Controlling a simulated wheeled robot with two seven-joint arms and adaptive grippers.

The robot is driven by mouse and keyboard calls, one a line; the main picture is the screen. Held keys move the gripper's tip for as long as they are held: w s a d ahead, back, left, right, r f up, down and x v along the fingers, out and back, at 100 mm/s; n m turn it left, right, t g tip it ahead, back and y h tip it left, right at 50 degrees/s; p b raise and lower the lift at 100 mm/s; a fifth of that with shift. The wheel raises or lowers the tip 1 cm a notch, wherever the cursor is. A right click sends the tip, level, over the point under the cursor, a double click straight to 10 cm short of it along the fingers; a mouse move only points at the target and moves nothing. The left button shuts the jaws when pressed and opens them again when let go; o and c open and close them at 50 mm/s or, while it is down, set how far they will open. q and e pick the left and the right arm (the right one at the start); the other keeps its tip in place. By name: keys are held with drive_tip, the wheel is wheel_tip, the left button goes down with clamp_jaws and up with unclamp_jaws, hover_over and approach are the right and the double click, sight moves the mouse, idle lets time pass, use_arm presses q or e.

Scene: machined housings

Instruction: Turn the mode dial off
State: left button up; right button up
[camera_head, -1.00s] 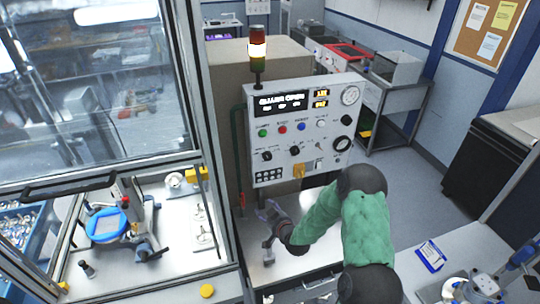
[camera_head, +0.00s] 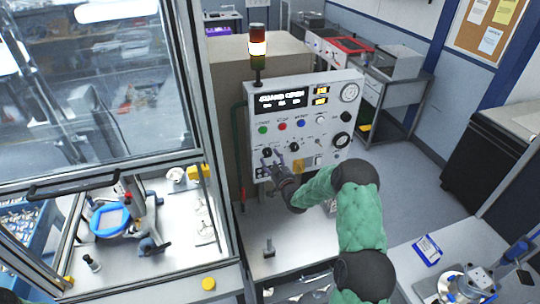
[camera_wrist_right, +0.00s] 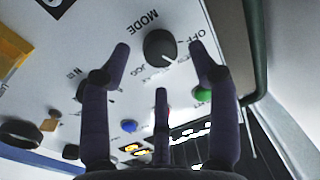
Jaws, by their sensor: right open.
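The mode dial is a black round knob on the grey control panel (camera_head: 330,112). In the right wrist view the mode dial (camera_wrist_right: 160,45) sits beside the printed words MODE, OFF and JOG, which appear turned over. I cannot tell surely which position it points to. My right gripper (camera_head: 269,160) is in front of the panel's lower left, close to the dial. In the wrist view its fingers (camera_wrist_right: 159,50) are spread on either side of the dial, with a third finger below. It is open and holds nothing; contact with the dial is not clear. My left gripper is not in view.
Other controls are close by: a green button (camera_wrist_right: 203,95), a blue button (camera_wrist_right: 129,126) and another black knob (camera_head: 294,147). A lit signal tower (camera_head: 258,45) stands above the panel. A bench top (camera_head: 285,235) lies below; a glazed enclosure (camera_head: 95,80) is at left.

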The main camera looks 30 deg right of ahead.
sight(267, 152)
drive_tip(key=shift+w+d+p, duration=0.2)
drive_tip(key=shift+w+p, duration=0.1)
drive_tip(key=shift+w, duration=1)
drive_tip(key=c, duration=1.1)
